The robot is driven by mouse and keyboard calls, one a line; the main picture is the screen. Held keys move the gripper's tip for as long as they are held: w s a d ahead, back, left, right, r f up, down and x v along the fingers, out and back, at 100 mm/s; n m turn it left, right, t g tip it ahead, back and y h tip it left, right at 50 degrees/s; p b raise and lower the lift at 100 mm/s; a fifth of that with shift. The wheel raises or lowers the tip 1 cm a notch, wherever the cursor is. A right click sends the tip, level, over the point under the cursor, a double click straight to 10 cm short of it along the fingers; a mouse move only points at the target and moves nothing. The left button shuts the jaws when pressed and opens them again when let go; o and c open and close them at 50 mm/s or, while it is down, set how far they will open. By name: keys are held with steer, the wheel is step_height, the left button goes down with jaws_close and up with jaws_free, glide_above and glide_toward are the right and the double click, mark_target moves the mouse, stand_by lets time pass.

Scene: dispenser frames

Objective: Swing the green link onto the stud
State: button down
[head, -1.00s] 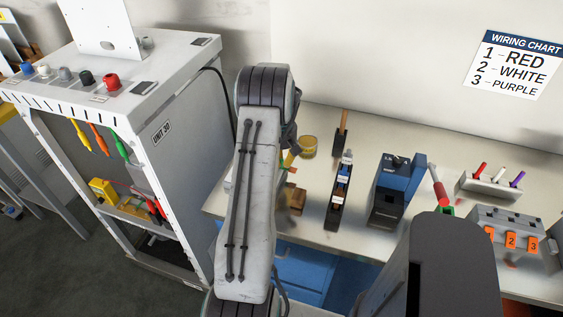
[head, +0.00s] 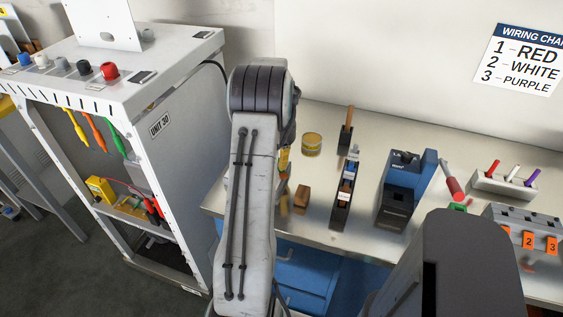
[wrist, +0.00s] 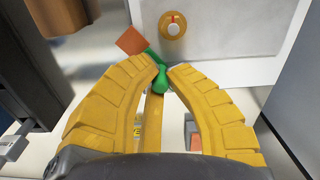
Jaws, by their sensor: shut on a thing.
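In the wrist view, the green link (wrist: 161,82) is between the tips of my gripper (wrist: 165,72), whose two ribbed yellow fingers are shut on it. The link's thin far part runs up and left to an orange-red square piece (wrist: 131,41). The stud (wrist: 173,25) is round, with a pale centre, a brass-coloured ring and a small red mark. It sits on a grey panel, above and slightly right of the fingertips. The link's far end shows left of the stud, apart from it. In the head view my arm hides most of the gripper and the link.
The white UNIT 30 rack (head: 184,160) stands left of my arm. The bench (head: 365,140) holds a yellow tin (head: 312,144), a wooden block (head: 301,200), a narrow black holder (head: 345,190) and a blue-and-black device (head: 404,190). A dark block (wrist: 25,65) is left in the wrist view.

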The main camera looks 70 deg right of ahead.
steer(key=shift+w+a+f+m, duration=0.1)
steer(key=shift+w+a+m, duration=0.1)
steer(key=shift+m, duration=0.85)
steer(key=shift+w+a+m, duration=0.1)
steer(key=shift+w+m, duration=0.1)
steer(key=shift+m, duration=0.85)
steer(key=c, duration=1.3)
jaws_free()
steer(key=shift+d, duration=0.1)
steer(key=shift+o, duration=0.2)
steer(key=shift+r, duration=0.2)
step_height(320, 180, up, 12)
steer(key=shift+f, duration=0.15)
